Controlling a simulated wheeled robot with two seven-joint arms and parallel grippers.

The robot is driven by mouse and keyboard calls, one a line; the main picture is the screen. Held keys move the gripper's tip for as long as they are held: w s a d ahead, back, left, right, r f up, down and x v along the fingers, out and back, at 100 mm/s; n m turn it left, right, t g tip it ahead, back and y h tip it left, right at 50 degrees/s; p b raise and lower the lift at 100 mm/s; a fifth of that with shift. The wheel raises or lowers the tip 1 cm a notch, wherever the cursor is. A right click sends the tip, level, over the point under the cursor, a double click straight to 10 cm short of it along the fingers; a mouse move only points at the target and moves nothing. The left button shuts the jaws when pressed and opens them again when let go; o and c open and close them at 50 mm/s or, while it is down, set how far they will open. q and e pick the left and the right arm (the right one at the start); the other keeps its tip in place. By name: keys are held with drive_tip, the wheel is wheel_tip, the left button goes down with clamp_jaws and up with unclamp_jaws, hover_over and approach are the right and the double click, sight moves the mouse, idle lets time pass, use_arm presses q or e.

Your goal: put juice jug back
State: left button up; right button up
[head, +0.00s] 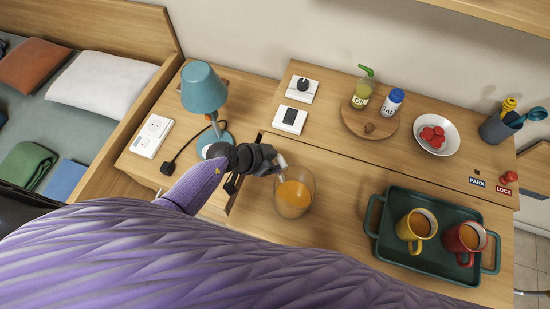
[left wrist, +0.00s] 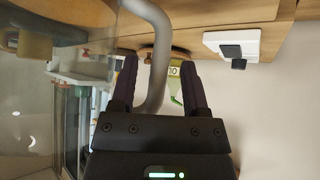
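The juice jug (head: 294,193) is clear glass with orange juice in it. It is at the wooden top's front edge, left of the tray. My left gripper (head: 274,163) is at the jug's handle side in the head view. In the left wrist view the pale curved jug handle (left wrist: 158,62) passes between the two dark fingers of my left gripper (left wrist: 160,78). The fingers are apart, with a gap visible between the handle and the right finger. The jug's underside is hidden. My right gripper is not in view.
A green tray (head: 386,225) holds a yellow mug (head: 414,228) and a red mug (head: 464,240). A round board (head: 371,122) with bottles, a white bowl (head: 437,146) and a utensil cup (head: 497,128) stand behind. A teal lamp (head: 204,88) is at the left.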

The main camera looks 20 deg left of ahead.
use_arm(q)
drive_tip(key=shift+r, duration=0.25)
drive_tip(key=p+v, duration=0.7)
drive_tip(key=v, duration=0.5)
drive_tip(key=s+f+n+t+y, duration=0.1)
drive_tip(key=s+f, duration=0.1)
drive_tip(key=f, duration=0.1)
drive_tip(key=s+a+f+n+y, duration=0.1)
drive_tip(key=s+f+n, duration=0.1)
drive_tip(key=f, duration=0.1)
drive_tip(key=s+f+n+t+y, duration=0.1)
drive_tip(key=s+f+n+y, duration=0.1)
drive_tip(key=f, duration=0.2)
drive_tip(key=shift+s+a+t, duration=0.3)
drive_tip(key=s+f+g+y, duration=0.1)
drive_tip(key=s+f+g, duration=0.3)
drive_tip(key=s, duration=0.5)
drive_tip(key=s+f+n+g+y, duration=0.1)
drive_tip(key=s+f+g, duration=0.2)
drive_tip(key=s, duration=0.7)
drive_tip(key=shift+d+f+g, duration=0.3)
drive_tip(key=shift+f+g, duration=0.1)
drive_tip(key=shift+f, duration=0.2)
wheel_tip(320, 180, down, 12)
drive_tip(key=s+b, duration=0.1)
drive_tip(key=b, duration=1)
drive_tip(key=shift+a+r+y+b, duration=0.15)
drive_tip(key=shift+a+y+b, duration=0.05)
drive_tip(key=shift+y+b, duration=0.15)
